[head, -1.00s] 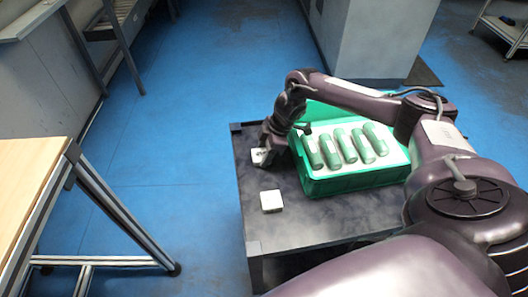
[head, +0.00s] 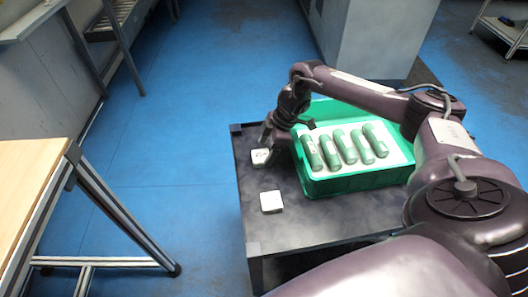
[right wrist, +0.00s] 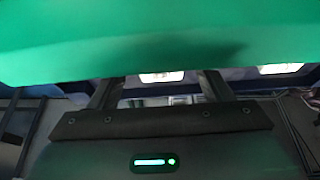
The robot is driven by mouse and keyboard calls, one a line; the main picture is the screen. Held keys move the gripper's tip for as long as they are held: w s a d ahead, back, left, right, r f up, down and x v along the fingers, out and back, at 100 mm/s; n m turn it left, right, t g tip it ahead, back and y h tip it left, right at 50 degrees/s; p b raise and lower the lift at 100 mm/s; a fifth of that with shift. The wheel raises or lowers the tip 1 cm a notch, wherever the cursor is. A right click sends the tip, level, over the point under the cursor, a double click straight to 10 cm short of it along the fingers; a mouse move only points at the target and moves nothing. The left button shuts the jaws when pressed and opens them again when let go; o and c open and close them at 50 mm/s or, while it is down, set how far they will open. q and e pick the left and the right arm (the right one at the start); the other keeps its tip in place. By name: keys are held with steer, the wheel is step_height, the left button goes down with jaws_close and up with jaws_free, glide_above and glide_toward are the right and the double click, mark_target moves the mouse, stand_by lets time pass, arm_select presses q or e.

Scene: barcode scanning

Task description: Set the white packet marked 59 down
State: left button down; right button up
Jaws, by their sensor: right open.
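A white packet (head: 261,157) lies on the dark table at its left side, beside the green crate. It has faint dark marks on top, too small to read as 59. A second white packet (head: 271,202) lies nearer on the same table. My right gripper (head: 267,141) is open and empty, just above and behind the first packet. In the right wrist view the open fingers (right wrist: 160,88) show with a gap between them, and no packet is clearly held. My left gripper is not in view.
The green crate (head: 352,185) holds several green cylinders (head: 348,146) on a white insert, close to the right of my gripper. The dark table (head: 300,228) has bare room in front. A wooden-topped bench (head: 28,178) stands apart at left.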

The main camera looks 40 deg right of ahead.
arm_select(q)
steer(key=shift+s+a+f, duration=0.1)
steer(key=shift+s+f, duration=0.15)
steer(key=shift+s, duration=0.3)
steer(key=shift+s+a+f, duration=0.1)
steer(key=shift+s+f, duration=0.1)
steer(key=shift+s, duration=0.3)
arm_select(e)
steer(key=v, duration=0.9)
steer(key=shift+r, duration=0.3)
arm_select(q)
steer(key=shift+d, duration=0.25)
arm_select(e)
steer(key=shift+s+d, duration=0.1)
